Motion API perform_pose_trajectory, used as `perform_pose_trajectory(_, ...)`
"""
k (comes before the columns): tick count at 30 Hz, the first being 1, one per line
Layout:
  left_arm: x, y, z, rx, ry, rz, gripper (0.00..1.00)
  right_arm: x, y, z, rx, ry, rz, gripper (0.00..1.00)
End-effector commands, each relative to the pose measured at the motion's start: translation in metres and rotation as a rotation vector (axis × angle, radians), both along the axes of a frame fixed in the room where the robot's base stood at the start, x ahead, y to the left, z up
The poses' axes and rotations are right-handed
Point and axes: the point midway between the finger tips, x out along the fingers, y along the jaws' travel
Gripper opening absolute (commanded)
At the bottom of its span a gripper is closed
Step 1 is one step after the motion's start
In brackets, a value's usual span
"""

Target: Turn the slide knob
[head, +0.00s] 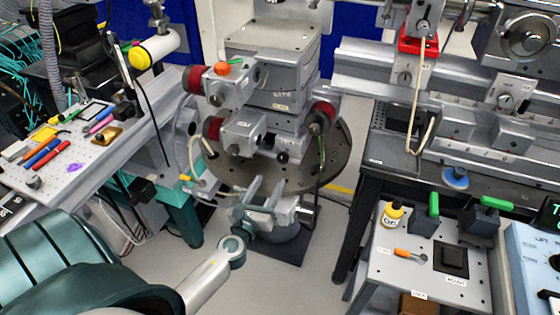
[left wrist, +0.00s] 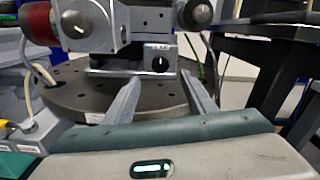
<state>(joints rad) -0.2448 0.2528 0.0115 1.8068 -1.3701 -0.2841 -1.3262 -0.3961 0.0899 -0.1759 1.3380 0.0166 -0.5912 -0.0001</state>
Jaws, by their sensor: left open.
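A small grey block with a black knob (left wrist: 160,64) sits at the front of the stage stack in the left wrist view. Its label is too small to read surely, and I take it for the slide knob. In the head view a dark knob (head: 283,157) shows low on the stack's front. My left gripper (head: 268,181) is open and empty, in front of the stack and pointing at it. In the left wrist view its fingertips (left wrist: 160,80) lie left and right below the knob, apart from it. My right gripper is not in view.
The round dark breadboard (head: 335,165) surrounds the stack's foot. Red-capped motors (head: 196,79) stick out left of the stack. A tool bench (head: 80,180) stands at left. A rail bench (head: 380,140) and a small grey table (head: 400,275) stand at right. Cables hang near the stack.

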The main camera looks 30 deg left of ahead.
Motion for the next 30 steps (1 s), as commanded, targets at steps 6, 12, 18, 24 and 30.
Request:
perform_pose_trajectory(6, 0.039, 0.009, 0.001, -0.001, -0.001, -0.001, 0.51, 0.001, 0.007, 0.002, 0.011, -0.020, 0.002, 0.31)
perform_pose_trajectory(12, 0.072, 0.017, 0.001, -0.002, -0.001, 0.001, 0.51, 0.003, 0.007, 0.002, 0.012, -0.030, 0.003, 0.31)
perform_pose_trajectory(18, 0.095, 0.023, 0.000, -0.001, 0.000, 0.000, 0.51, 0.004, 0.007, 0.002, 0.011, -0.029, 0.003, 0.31)
perform_pose_trajectory(24, 0.103, 0.025, 0.000, -0.001, 0.000, 0.000, 0.51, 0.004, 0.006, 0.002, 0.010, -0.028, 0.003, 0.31)
perform_pose_trajectory(30, 0.104, 0.025, 0.000, -0.001, 0.000, 0.000, 0.51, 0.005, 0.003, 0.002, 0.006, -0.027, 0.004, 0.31)
